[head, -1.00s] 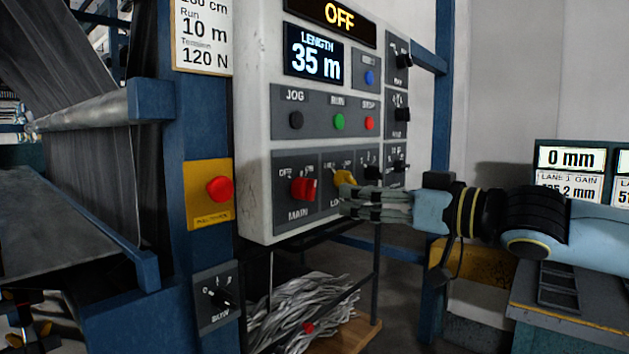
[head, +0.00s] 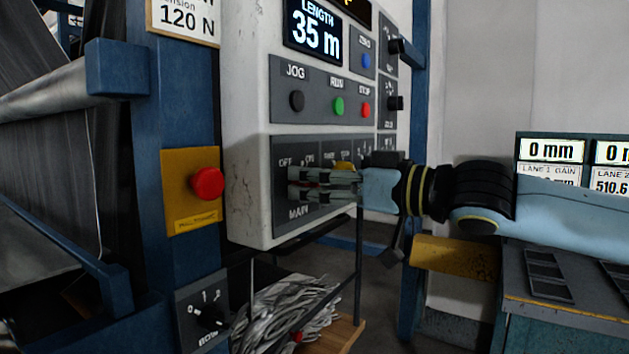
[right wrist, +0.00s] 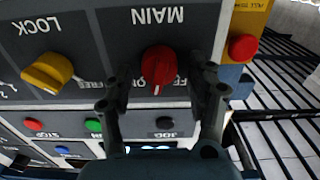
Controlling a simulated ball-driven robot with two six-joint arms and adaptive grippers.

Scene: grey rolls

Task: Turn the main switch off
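The main switch is a red knob (right wrist: 158,66) above my fingers in the right wrist view, where the panel appears upside down under the word MAIN. Its white mark points toward the OFF and ON lettering; which one it lines up with is hard to tell. My right gripper (right wrist: 161,98) is open, one finger on each side of the knob's lower part; contact cannot be told. In the head view my right gripper (head: 292,184) reaches in from the right and covers most of the knob on the grey control panel (head: 280,235). My left gripper is not in view.
A yellow lock knob (right wrist: 47,73) sits beside the main switch. Green (head: 338,106), red (head: 365,110) and black (head: 297,100) buttons are above it. A red emergency button (head: 208,184) on a yellow plate is to the left. A bin of grey strips (head: 285,310) is below.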

